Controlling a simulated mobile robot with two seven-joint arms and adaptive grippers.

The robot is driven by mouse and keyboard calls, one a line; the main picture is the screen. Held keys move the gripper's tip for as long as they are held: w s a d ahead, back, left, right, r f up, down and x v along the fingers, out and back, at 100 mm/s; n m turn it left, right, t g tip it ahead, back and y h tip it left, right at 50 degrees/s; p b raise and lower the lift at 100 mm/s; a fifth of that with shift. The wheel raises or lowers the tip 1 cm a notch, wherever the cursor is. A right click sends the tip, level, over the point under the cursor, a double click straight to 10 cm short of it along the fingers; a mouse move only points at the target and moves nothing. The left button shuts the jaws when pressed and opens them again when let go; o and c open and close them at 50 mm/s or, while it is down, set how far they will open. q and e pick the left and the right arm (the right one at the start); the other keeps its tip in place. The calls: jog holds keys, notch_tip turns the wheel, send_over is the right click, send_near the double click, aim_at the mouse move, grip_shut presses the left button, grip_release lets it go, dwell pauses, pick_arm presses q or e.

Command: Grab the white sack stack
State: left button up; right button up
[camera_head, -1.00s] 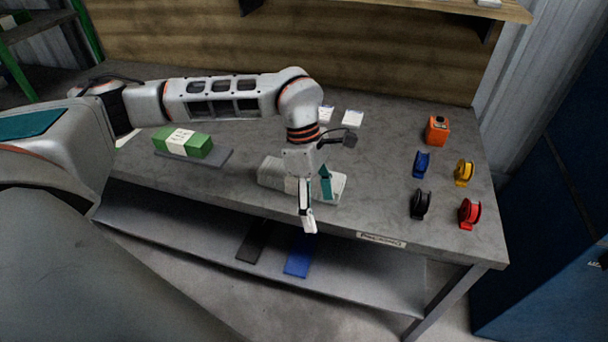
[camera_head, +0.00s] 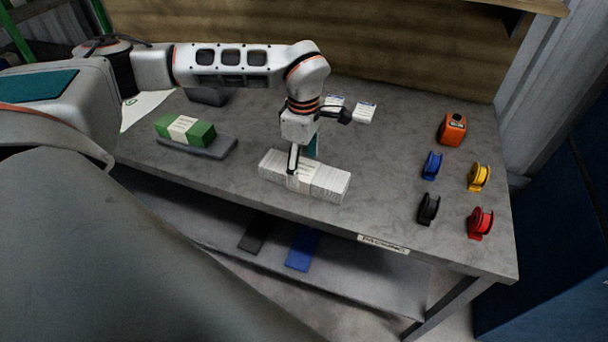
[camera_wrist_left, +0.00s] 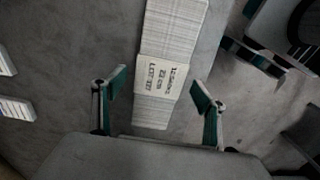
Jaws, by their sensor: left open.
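The white sack stack (camera_head: 329,183) lies on the grey table near its front edge, with a printed paper band around its middle. In the left wrist view the stack (camera_wrist_left: 174,30) runs up the picture, and its printed band (camera_wrist_left: 162,78) shows between the fingers. My left gripper (camera_head: 303,163) is over the stack, pointing down. Its fingers (camera_wrist_left: 158,90) are open, one on each side of the stack, with a gap on both sides. I cannot tell how far the fingertips are above the table. My right gripper is not in view.
A green banded stack (camera_head: 201,134) lies on a dark tray (camera_head: 220,148) to the left. Small white label pads (camera_head: 365,112) lie behind.

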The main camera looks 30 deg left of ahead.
pick_arm(q)
jog(key=shift+f, duration=1.4)
jog(key=c, duration=1.4)
jog(key=shift+w+r, duration=0.1)
jog(key=shift+c, duration=0.8)
